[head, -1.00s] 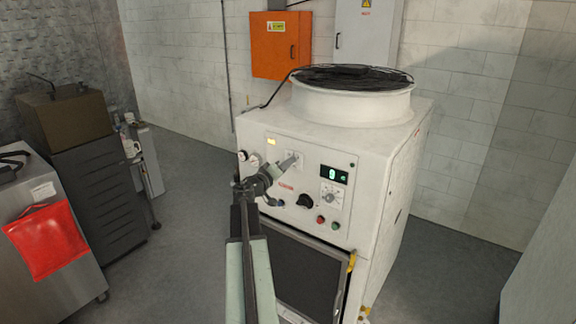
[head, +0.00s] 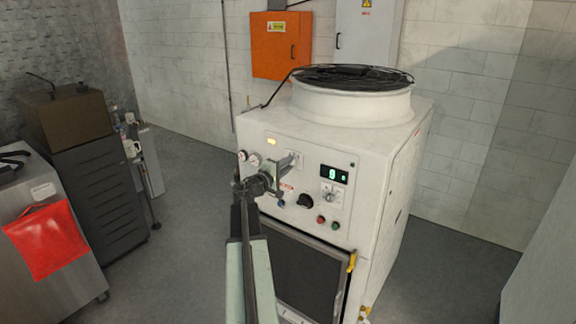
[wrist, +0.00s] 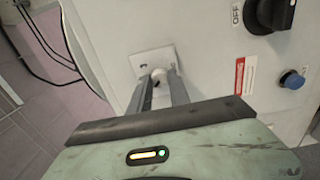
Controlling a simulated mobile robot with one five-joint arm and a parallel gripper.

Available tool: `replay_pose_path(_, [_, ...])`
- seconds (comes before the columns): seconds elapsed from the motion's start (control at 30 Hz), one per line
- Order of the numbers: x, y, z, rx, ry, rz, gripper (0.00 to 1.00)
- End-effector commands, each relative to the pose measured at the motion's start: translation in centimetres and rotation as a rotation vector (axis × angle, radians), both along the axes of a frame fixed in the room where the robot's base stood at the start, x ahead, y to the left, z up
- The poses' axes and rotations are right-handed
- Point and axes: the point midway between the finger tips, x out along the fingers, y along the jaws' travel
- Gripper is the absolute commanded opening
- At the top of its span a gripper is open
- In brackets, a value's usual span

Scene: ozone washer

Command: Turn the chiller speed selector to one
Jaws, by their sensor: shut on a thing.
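The chiller is the big white cabinet (head: 385,150) with a round fan housing on top. My gripper (head: 294,158) reaches its front panel at the upper middle. In the wrist view my gripper (wrist: 158,78) is shut on a small selector (wrist: 159,74) that stands out from a pale square plate (wrist: 150,57). The fingers hide most of the selector, and I cannot read its marks or setting. A black rotary knob (head: 305,201) with an OFF label in the wrist view is lower on the panel.
A lit display (head: 334,174), a small dial (head: 329,195), red and green buttons (head: 328,221) and a blue button (wrist: 292,80) are close by. Cables (wrist: 45,45) hang beside the cabinet.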

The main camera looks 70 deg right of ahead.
Motion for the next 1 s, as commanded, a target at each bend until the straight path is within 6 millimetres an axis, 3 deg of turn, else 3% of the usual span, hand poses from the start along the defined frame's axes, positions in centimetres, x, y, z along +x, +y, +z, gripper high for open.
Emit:
replay_pose_path(0.53, [-0.08,0.15,-0.22,0.01,0.018,-0.003,0.0])
replay_pose_path(0.57, [-0.08,0.15,-0.22,0.01,0.018,-0.003,0.26])
replay_pose_path(0.63, [-0.09,0.14,-0.2,0.01,0.018,-0.003,0.45])
replay_pose_path(1.0, [0.04,0.34,-0.08,0.008,0.021,-0.001,0.45])
